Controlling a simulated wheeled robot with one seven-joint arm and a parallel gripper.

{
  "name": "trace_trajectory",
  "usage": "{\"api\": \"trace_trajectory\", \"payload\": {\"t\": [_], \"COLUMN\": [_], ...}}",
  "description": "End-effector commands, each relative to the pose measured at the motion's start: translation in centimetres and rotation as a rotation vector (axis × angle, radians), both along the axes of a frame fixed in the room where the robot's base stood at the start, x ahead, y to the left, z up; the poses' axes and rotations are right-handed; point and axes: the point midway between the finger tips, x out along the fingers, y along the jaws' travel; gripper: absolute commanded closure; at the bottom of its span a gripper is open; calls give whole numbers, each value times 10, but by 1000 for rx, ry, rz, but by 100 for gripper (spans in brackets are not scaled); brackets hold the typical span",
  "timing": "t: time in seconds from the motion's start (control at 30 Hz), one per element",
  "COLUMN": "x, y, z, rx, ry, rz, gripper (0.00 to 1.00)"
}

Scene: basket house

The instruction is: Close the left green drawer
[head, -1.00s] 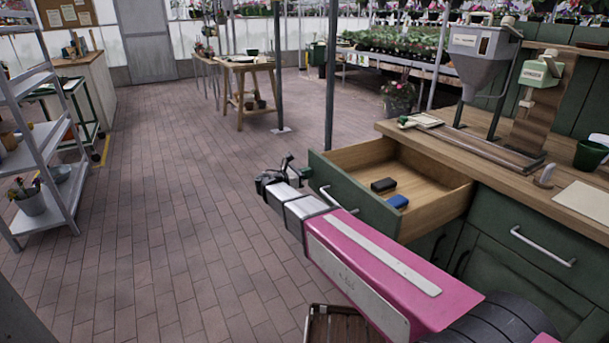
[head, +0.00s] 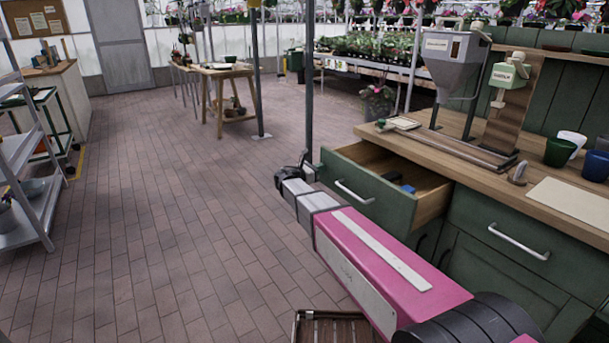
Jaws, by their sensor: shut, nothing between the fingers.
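The left green drawer (head: 365,206) under the wooden counter stands partly open, with a silver bar handle (head: 354,193) on its front. A blue object (head: 408,188) and a dark one beside it lie inside, partly hidden by the drawer front. My gripper (head: 303,163) is at the far left end of the drawer front, on its outer side. It is shut and empty. It is small and partly hidden behind my wrist, so I cannot tell whether it touches the front.
A closed green drawer (head: 500,232) is to the right. The counter (head: 430,143) holds a hopper (head: 452,62), a dispenser (head: 507,75) and cups. A slatted crate (head: 335,328) is on the floor below my arm. A grey shelf (head: 35,190) stands left; the brick floor between is clear.

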Motion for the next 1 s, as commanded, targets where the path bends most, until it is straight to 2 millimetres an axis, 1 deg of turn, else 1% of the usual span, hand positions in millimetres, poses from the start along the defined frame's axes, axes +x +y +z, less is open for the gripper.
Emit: {"api": "trace_trajectory", "payload": {"t": [0.03, 0.2, 0.4, 0.6, 0.8, 1.0], "x": [11, 39, 72, 100, 120, 131], "y": [-13, -52, -96, -136, -164, -179], "z": [0, 0, -1, -1, 0, 0], "rx": [0, -1, 0, -1, -1, 0], "ry": [0, -1, 0, 0, -1, 0], "rz": [-3, -3, -3, -2, -1, -1], "gripper": [100, 100, 100, 100, 100, 100]}}
